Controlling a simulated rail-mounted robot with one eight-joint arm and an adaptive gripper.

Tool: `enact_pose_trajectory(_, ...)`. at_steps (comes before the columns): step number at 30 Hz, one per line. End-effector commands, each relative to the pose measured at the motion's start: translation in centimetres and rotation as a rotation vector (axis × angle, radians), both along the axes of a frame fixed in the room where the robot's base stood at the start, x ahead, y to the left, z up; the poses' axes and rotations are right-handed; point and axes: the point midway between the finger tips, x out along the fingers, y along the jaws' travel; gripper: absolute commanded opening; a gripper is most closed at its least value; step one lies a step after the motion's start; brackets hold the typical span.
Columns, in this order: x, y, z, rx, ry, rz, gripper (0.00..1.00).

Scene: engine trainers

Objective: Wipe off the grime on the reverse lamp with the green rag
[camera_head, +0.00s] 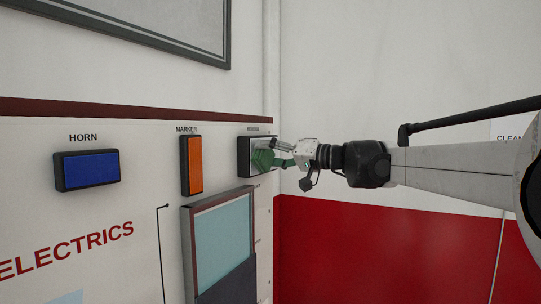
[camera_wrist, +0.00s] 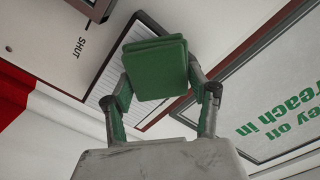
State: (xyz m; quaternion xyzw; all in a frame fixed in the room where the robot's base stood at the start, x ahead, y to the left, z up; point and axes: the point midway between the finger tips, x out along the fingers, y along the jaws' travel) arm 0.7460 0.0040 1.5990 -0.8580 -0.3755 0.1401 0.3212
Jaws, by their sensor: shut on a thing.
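The green rag (camera_head: 263,159) is a folded pad held between my gripper's fingers. In the wrist view the rag (camera_wrist: 155,68) fills the space between the two fingertips. My gripper (camera_head: 276,152) is shut on it. The rag is right at the reverse lamp (camera_head: 244,158), a pale face in a dark frame at the panel's right end, covering its right part. In the wrist view the ribbed lamp (camera_wrist: 112,75) shows behind the rag. I cannot tell whether the rag touches the lamp. Grime cannot be made out on the part in view.
On the same panel are an orange marker lamp (camera_head: 192,165) and a blue horn lamp (camera_head: 87,170). A framed teal window (camera_head: 222,225) sits below the reverse lamp. A red-and-white wall (camera_head: 350,245) stands to the right. A framed board (camera_wrist: 280,90) shows in the wrist view.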

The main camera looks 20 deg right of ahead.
Motion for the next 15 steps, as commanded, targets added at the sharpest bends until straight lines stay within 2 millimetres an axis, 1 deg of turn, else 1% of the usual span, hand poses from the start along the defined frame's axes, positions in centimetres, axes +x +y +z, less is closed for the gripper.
enact_pose_trajectory(15, 0.59, 0.69, 0.01, 0.0, 0.0, 0.0, 0.33)
